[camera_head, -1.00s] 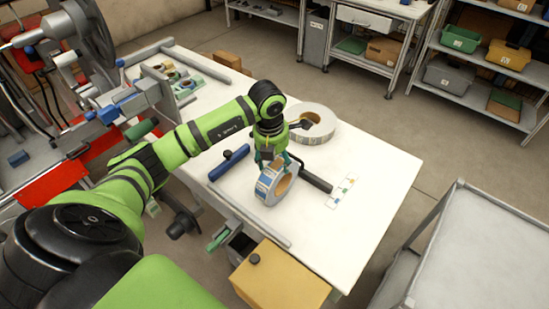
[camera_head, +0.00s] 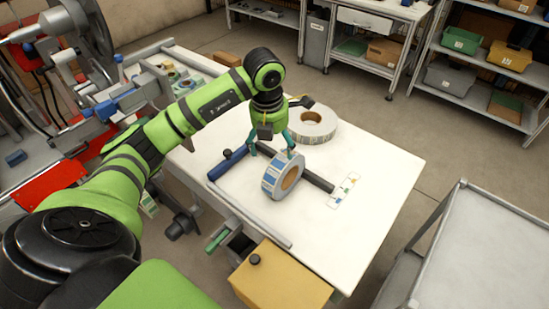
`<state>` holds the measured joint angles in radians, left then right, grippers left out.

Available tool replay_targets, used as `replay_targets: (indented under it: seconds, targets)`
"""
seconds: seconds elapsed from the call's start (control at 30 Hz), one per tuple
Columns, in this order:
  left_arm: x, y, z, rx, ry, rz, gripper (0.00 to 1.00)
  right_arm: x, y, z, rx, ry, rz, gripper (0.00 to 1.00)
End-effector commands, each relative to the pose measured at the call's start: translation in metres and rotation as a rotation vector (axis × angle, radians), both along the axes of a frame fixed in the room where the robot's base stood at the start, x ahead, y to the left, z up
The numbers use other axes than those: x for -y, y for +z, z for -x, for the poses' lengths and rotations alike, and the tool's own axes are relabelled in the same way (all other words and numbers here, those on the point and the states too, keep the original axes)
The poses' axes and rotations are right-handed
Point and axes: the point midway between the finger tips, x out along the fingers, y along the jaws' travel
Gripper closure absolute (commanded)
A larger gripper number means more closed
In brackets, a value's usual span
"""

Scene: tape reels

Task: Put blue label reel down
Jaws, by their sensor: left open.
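The blue label reel (camera_head: 278,180) stands upright on its edge on the white table (camera_head: 385,185). It is a white roll with blue labels on its rim and a brown core. It stands between a blue bar (camera_head: 227,164) on its left and a dark bar (camera_head: 318,180) on its right. My left gripper (camera_head: 270,146) is open and empty, just above and behind the reel, with its teal fingers apart. I cannot tell whether a finger still touches the reel's top. My right gripper is not in view.
A larger white reel (camera_head: 325,131) lies flat behind the gripper. A label strip (camera_head: 346,190) lies to the right. A yellow box (camera_head: 280,277) stands at the front edge, and a machine (camera_head: 125,110) is at left. The table's right part is clear.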

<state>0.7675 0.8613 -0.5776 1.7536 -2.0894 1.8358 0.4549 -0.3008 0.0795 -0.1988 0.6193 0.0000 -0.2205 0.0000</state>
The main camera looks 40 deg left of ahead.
Motion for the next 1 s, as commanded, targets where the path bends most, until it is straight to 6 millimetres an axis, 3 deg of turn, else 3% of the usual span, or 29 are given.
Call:
replay_targets:
  seconds: [0.2,0.33,1.0]
  targets:
    - [0.0,0.04,0.004,0.004,-0.001,-0.001,0.14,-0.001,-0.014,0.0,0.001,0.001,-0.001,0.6]
    - [0.0,0.054,0.006,0.002,0.0,0.0,0.14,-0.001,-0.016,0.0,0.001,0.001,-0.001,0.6]
    - [0.0,0.058,0.008,-0.001,0.0,0.001,0.14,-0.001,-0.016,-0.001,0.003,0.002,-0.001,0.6]
